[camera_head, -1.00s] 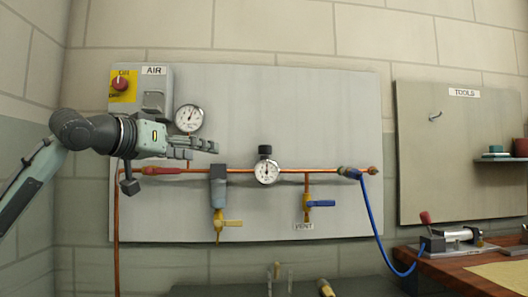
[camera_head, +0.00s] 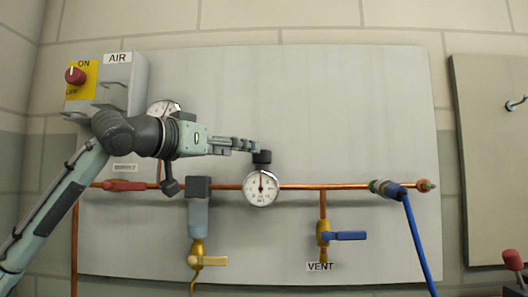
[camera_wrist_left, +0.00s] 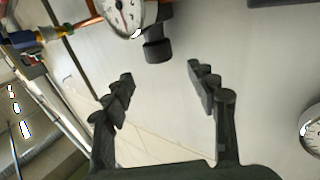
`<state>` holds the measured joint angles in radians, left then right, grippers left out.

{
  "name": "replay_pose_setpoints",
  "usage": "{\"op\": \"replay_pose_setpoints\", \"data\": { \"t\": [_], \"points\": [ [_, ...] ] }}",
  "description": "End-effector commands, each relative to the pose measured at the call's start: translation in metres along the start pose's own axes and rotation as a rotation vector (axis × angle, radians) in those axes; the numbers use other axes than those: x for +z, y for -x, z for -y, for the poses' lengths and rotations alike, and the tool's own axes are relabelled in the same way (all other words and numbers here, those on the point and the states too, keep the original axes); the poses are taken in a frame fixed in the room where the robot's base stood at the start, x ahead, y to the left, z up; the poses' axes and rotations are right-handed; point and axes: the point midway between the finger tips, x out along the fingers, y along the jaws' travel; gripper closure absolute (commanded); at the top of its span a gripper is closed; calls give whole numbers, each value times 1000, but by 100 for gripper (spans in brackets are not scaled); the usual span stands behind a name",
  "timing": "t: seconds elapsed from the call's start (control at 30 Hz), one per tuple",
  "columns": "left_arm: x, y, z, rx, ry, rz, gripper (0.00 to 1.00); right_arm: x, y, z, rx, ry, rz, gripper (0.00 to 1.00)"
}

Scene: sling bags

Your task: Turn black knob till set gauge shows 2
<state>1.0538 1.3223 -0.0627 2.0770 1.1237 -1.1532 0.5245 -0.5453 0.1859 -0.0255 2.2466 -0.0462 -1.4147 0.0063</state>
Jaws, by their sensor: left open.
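The black knob (camera_head: 262,157) sits on top of the set gauge (camera_head: 262,188), a round white dial on the copper pipe. The gauge needle points roughly straight up; its numbers are too small to read. My left gripper (camera_head: 252,146) is just left of and slightly above the knob in the head view. In the left wrist view my left gripper (camera_wrist_left: 160,80) is open and empty, and the knob (camera_wrist_left: 157,48) lies beyond the fingertips, not between them. The set gauge (camera_wrist_left: 122,15) is cut off by the top edge there. My right gripper is not in view.
A second gauge (camera_head: 163,108) is partly hidden behind my left arm. A blue hose (camera_head: 415,240) runs down at right.

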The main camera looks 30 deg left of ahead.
Motion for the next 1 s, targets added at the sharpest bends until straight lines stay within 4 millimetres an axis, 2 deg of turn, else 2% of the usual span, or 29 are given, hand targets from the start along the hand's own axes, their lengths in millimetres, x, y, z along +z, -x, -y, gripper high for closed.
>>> {"op": "replay_pose_setpoints", "data": {
  "t": [0.2,0.4,0.77,1.0],
  "points": [
    [-3,-36,-2,4,3,1,42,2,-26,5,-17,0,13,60],
    [-2,-60,-1,3,2,1,42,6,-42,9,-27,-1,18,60],
    [0,-66,-1,1,0,1,42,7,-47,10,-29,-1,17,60],
    [0,-66,-1,1,0,1,72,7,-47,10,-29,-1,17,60]
  ]
}}
